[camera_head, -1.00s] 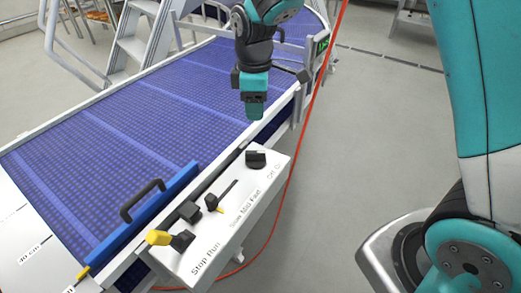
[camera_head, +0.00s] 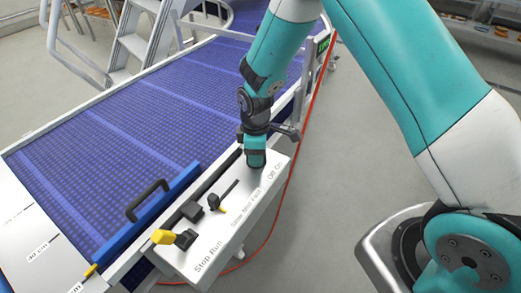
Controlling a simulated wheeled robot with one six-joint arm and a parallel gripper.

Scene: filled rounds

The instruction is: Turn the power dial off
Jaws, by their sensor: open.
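My gripper (camera_head: 256,160) points down at the far end of the white control panel (camera_head: 228,222), right over the place of the black power dial by the "Off On" label. The teal fingers cover nearly all of the dial. Only a dark bit at the fingertips shows, so I cannot tell its setting or whether the fingers touch it. The gripper is open, with the fingers seemingly around or just above the dial.
A blue conveyor belt (camera_head: 110,145) with a black-handled blue bar (camera_head: 148,215) lies left. A red cable (camera_head: 289,185) runs along the right.

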